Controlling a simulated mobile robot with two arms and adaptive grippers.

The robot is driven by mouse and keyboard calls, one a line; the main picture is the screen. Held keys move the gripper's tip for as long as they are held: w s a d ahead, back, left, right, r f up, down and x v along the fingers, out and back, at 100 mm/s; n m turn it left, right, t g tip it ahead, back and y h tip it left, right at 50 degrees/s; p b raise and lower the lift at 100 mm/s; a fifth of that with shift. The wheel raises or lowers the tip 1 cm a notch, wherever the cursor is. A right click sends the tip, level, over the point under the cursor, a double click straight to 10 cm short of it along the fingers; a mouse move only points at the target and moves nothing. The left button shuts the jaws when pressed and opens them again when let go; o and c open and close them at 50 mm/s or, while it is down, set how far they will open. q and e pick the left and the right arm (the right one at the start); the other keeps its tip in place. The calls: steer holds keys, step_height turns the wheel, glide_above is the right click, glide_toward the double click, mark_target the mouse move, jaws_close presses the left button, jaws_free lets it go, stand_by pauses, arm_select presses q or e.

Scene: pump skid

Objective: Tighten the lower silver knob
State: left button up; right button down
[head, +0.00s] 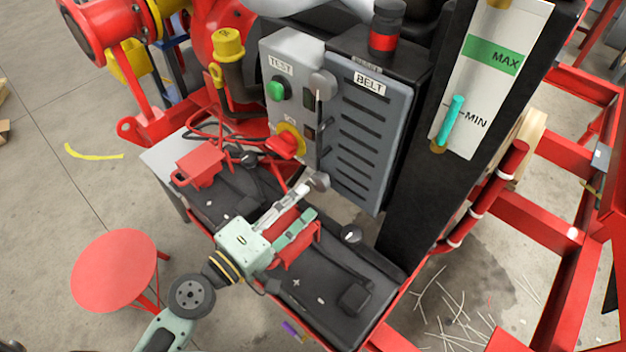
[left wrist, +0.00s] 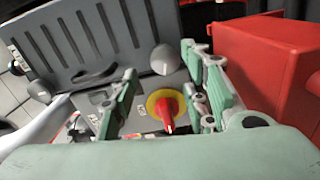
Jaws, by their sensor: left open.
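The lower silver knob (head: 318,182) is a rounded grey knob at the bottom left corner of the slotted grey belt cover (head: 360,150). In the left wrist view the knob (left wrist: 165,60) shows beyond my fingertips, in the gap between them. My left gripper (head: 306,203) is open and empty, just below and left of the knob in the head view. Its green fingers (left wrist: 163,75) stand wide apart in the wrist view, and no contact with the knob shows. The upper silver knob (head: 322,83) also shows at the far left of the wrist view (left wrist: 40,90). My right gripper is not in view.
A red rotary switch on a yellow ring (head: 288,140) sits close to the lower knob. A red box (left wrist: 265,75) stands right beside my right-hand finger in the wrist view. A black tray (head: 325,285) lies under the gripper. A red stool (head: 115,270) stands at left.

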mark_target(317, 183)
arm_select(q)
steer(key=p+x, duration=0.1)
steer(key=x, duration=0.3)
steer(key=shift+w+r, duration=0.1)
steer(key=shift+w+d, duration=0.2)
steer(key=shift+w, duration=0.1)
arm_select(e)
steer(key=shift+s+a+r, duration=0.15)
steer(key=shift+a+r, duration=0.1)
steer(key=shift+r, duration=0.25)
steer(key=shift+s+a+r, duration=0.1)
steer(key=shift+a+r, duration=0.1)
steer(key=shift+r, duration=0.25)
arm_select(q)
steer(key=shift+c, duration=0.3)
